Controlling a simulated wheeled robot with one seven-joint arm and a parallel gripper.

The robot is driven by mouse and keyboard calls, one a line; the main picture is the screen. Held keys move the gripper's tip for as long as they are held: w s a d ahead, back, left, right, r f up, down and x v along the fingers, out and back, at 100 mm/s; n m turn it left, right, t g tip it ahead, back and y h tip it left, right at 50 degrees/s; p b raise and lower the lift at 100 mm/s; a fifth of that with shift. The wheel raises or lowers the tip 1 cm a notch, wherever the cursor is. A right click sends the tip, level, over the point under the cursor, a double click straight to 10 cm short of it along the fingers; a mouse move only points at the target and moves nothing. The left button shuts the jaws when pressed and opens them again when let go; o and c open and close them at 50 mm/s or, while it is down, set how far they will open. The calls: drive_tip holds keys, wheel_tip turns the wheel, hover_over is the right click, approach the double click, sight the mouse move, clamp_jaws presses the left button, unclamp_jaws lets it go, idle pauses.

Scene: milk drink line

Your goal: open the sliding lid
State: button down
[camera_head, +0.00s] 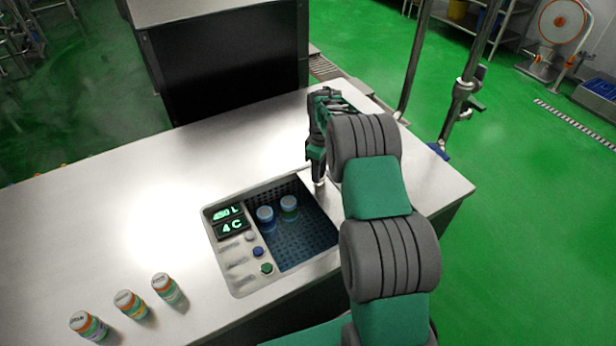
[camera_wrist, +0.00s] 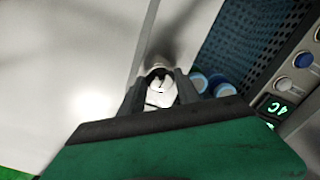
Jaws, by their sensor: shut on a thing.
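My gripper (camera_head: 318,172) points down at the right edge of the open well, next to the counter. In the wrist view my gripper (camera_wrist: 160,88) is shut on a small pale metal knob (camera_wrist: 161,93) between its two fingers. The knob belongs to the sliding lid, a plain pale panel (camera_wrist: 190,28) beside the dark perforated well. Much of the lid is hidden by my arm in the head view. The well (camera_head: 312,236) is uncovered over the part I can see, with two blue, pale-topped containers (camera_head: 265,214) (camera_head: 289,204) inside.
A control panel (camera_head: 240,255) with a lit display and several buttons borders the well on the left. Three small labelled bottles (camera_head: 128,304) stand on the counter at the front left. A dark cabinet (camera_head: 230,62) stands behind. The counter's left part is mostly clear.

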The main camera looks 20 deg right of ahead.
drive_tip(key=shift+w+d, duration=0.1)
drive_tip(key=shift+d, duration=0.2)
drive_tip(key=c, duration=0.9)
unclamp_jaws()
drive_tip(key=shift+o, duration=0.2)
wheel_tip(320, 180, up, 8)
drive_tip(key=shift+f, duration=0.1)
